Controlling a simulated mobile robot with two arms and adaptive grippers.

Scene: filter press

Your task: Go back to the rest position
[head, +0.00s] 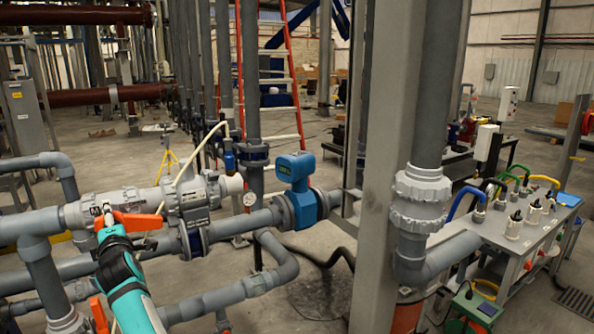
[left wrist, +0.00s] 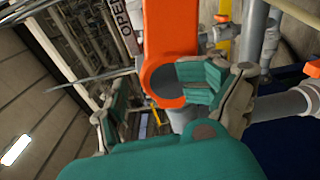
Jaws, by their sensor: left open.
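My left gripper (head: 106,216) is at the orange valve handle (head: 140,221) on the grey-white pipe at the left of the head view. My teal and black arm reaches up to it from the bottom edge. In the left wrist view, the orange handle (left wrist: 170,30) runs down from the top edge to a rounded end with a hole. The open fingers of my left gripper (left wrist: 160,95) show on both sides of that end. The right-hand finger pad overlaps the handle's edge. I cannot tell whether it touches. My right gripper is not in view.
Grey pipes (head: 225,298) run close around my left arm. A blue flow meter (head: 297,168) sits on the pipe to the right. A thick grey post (head: 385,170) stands further right, beside a bench (head: 520,232) with coloured hoses. Another orange handle (head: 99,315) is low at the left.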

